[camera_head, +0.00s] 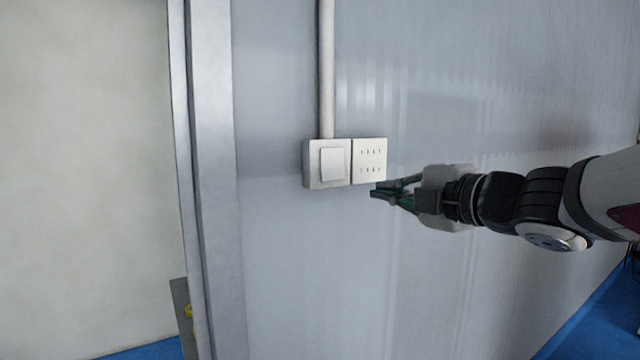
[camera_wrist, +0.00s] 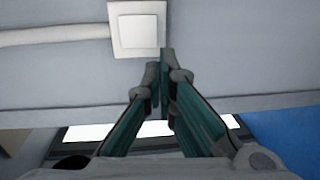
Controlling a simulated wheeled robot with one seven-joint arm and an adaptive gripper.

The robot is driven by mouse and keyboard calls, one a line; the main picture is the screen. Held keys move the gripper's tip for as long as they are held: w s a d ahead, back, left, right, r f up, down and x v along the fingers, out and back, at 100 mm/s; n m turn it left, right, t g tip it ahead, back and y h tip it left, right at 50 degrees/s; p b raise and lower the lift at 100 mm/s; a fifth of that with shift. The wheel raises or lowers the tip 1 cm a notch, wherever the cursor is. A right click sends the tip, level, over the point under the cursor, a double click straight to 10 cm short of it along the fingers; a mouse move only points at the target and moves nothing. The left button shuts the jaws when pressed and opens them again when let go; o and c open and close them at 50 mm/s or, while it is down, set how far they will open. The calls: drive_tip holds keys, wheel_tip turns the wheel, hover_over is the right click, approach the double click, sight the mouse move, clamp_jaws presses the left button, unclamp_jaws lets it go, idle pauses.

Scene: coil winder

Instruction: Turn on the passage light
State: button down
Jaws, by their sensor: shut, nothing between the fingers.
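The light switch (camera_head: 333,164) is a white square box with a raised square rocker, fixed to the grey wall. It also shows in the wrist view at the top (camera_wrist: 137,30). My gripper (camera_head: 376,190) is shut and empty, with green fingers pointing left. In the head view it is just below and in front of the socket plate, to the right of the switch. In the wrist view the fingertips (camera_wrist: 162,60) appear near the lower right corner of the switch. I cannot tell whether they touch anything.
A white socket plate (camera_head: 370,161) adjoins the switch on its right. A conduit (camera_head: 326,70) runs up from the switch box. A metal door frame (camera_head: 213,180) stands to the left, beside a pale surface. The wall below the switch is clear. The floor is blue.

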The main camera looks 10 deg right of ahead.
drive_tip(key=shift+a, duration=0.1)
approach(333, 164)
drive_tip(key=w+a+f, duration=0.1)
drive_tip(key=w, duration=0.1)
drive_tip(key=w+f, duration=0.2)
drive_tip(key=w+a+f, duration=0.1)
drive_tip(key=w, duration=0.1)
drive_tip(key=shift+a+f+b, duration=0.3)
drive_tip(key=shift+a+b, duration=0.05)
drive_tip(key=shift+w, duration=0.1)
idle(0.3)
